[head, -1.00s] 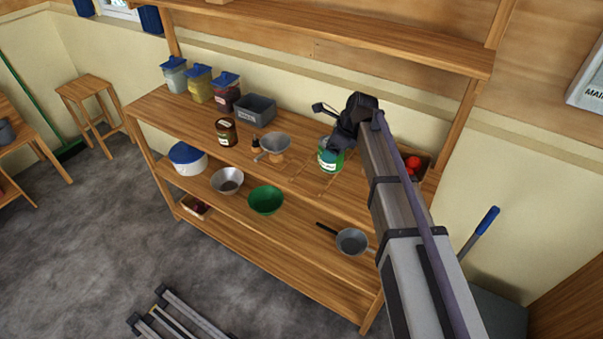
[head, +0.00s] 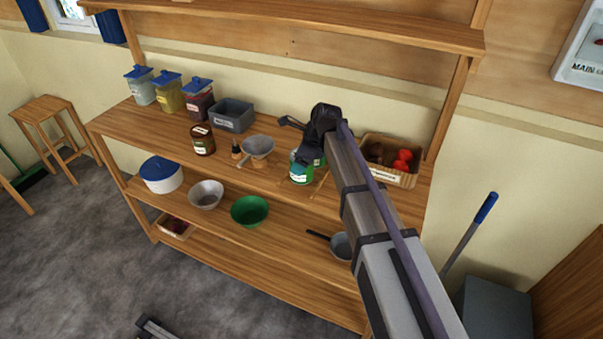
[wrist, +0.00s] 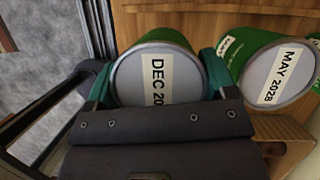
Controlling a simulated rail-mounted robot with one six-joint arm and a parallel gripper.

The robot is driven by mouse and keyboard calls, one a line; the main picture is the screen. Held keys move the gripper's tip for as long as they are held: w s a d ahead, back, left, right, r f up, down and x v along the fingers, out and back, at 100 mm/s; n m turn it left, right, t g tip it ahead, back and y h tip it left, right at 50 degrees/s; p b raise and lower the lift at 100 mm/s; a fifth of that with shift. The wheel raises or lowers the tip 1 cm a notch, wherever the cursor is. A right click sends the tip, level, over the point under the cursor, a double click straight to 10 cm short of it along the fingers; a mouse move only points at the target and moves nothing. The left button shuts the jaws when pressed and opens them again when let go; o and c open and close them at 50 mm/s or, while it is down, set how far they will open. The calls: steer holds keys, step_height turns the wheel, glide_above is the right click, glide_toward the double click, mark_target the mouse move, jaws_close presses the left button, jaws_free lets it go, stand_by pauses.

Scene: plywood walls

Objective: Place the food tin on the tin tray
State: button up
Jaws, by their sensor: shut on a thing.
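In the wrist view a green food tin (wrist: 158,80) with a grey lid and a "DEC 20…" date strip sits between the two fingers of my gripper (wrist: 157,85), which are closed on its sides. A second green tin (wrist: 275,80), marked "MAY 2028", stands close to its right. In the head view a green tin (head: 300,168) with a pale label shows just below my gripper (head: 314,152), over the upper deck of the shelf; I cannot tell which of the two it is. The fingertips are hidden there. I cannot make out the tin tray for certain.
A wooden crate (head: 402,178) with red and brown produce stands to the right of my gripper. A scale-like grey pan (head: 257,147), brown jar (head: 202,140) and grey bin (head: 232,115) stand left. Bowls and a pan (head: 340,246) are on the deck below.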

step_height(320, 180, down, 3)
steer(key=shift+r+b, duration=0.1)
steer(key=shift+b, duration=0.5)
steer(key=shift+r, duration=0.25)
steer(key=shift+c, duration=0.6)
steer(key=shift+f, duration=0.2)
steer(key=o, duration=1.3)
steer(key=shift+c, duration=0.2)
steer(key=shift+r+p, duration=0.35)
steer(key=shift+p, duration=0.05)
steer(key=p+v, duration=1)
steer(key=v, duration=0.1)
steer(key=shift+r+p, duration=0.35)
steer(key=shift+p, duration=0.05)
steer(key=shift+d, duration=0.2)
